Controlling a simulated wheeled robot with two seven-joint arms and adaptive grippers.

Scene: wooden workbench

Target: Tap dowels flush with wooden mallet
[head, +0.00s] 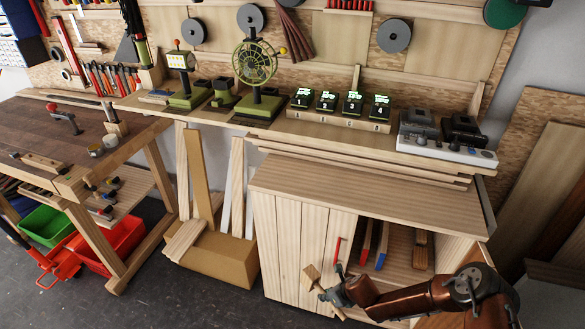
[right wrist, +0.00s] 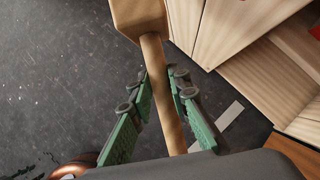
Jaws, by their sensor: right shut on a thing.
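The wooden mallet (head: 312,277) is in the head view at the lower middle, in front of the cabinet. My right gripper (head: 337,292) is shut on its handle. In the right wrist view the mallet's block head (right wrist: 140,14) is at the top, beyond the fingertips. The handle (right wrist: 156,65) runs down between the green-padded fingers of my right gripper (right wrist: 161,78). The mallet is in the air above the dark floor. I cannot make out any dowels in either view. My left gripper is not in view.
A wooden cabinet (head: 300,235) stands close behind the mallet, with an open compartment holding red and blue-ended bars (head: 382,245). Its top (head: 370,190) is bare. Chargers (head: 445,135) and a green fan-like device (head: 257,62) stand on the shelf behind. A workbench (head: 70,140) is at left.

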